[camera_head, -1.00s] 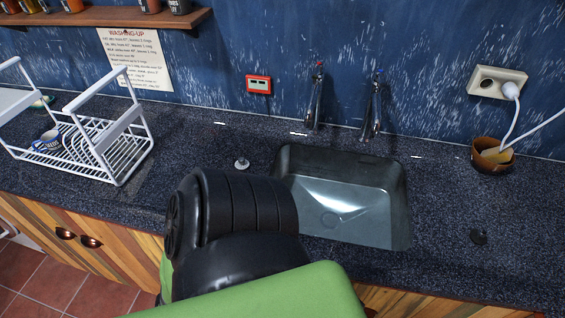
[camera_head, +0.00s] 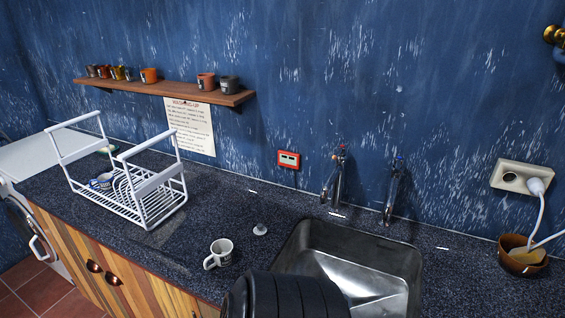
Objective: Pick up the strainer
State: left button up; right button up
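A small pale metallic piece with a knob (camera_head: 260,229), which looks like the sink strainer, sits on the dark counter just left of the sink (camera_head: 412,262). It is upright and nothing touches it. A black ribbed part of my arm shows at the bottom centre, in front of the sink's near left corner, and hides part of the basin. Neither gripper shows in the head view, so I cannot see their fingers or what they hold.
A white mug (camera_head: 221,252) stands left of the sink, near the strainer. A white dish rack (camera_head: 160,205) with crockery is farther left. Two taps (camera_head: 336,180) rise behind the sink. A brown bowl (camera_head: 513,243) stands at right below a socket. A shelf (camera_head: 170,90) holds several cups.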

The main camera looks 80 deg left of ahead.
aim_at(260, 231)
jog(key=l+u, duration=0.1)
jog(key=u, duration=0.3)
jog(key=i+l+u, duration=0.1)
jog(key=u, duration=0.25)
jog(key=l+u, duration=0.25)
jog(key=u, duration=0.15)
jog(key=i, duration=0.05)
